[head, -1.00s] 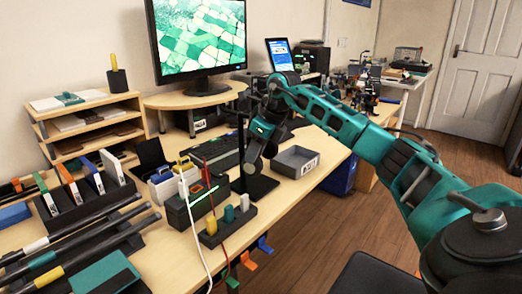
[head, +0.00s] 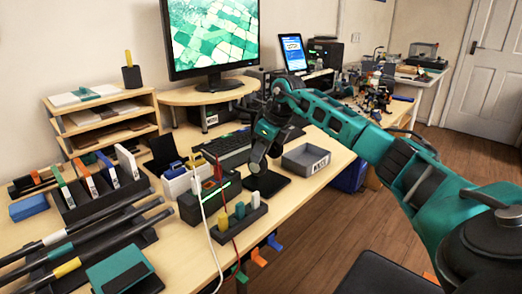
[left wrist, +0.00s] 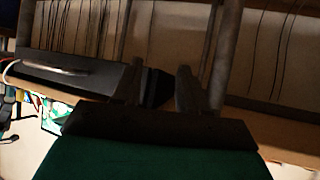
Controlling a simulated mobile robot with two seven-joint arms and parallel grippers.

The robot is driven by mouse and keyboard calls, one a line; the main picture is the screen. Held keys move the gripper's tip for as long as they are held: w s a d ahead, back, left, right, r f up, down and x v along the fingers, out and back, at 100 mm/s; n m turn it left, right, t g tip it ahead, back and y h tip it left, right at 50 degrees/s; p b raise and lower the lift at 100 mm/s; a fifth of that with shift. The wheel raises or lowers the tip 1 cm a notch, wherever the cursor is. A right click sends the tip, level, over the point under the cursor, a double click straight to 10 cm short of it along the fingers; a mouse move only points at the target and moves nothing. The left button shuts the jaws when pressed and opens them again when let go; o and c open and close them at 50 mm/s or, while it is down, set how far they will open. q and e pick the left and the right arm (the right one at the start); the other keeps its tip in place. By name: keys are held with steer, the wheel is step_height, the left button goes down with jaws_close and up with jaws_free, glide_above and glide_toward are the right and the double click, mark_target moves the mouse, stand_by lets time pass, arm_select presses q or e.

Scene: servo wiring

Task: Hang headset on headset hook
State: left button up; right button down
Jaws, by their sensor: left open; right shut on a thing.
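My right gripper (head: 266,140) is at the black stand on the desk, pointing down from the wrist. It is shut on the headset (head: 257,160), a dark rounded shape; the fingers and headset blend together there. The black stand (head: 270,186), with a flat base and a thin post, is just beside and under the headset. The hook at its top is hidden behind my arm, and I cannot tell whether the headset touches it.
A grey tray (head: 305,160) stands right of the stand. A black box with a green light (head: 204,196) and a block with coloured plugs (head: 238,218) stand in front, with red and white cables.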

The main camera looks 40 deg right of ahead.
steer(key=c, duration=0.8)
jaws_free()
steer(key=shift+d+r, duration=0.1)
steer(key=p+v, duration=0.2)
steer(key=v, duration=1)
steer(key=shift+s+r, duration=0.15)
steer(key=shift+r, duration=0.15)
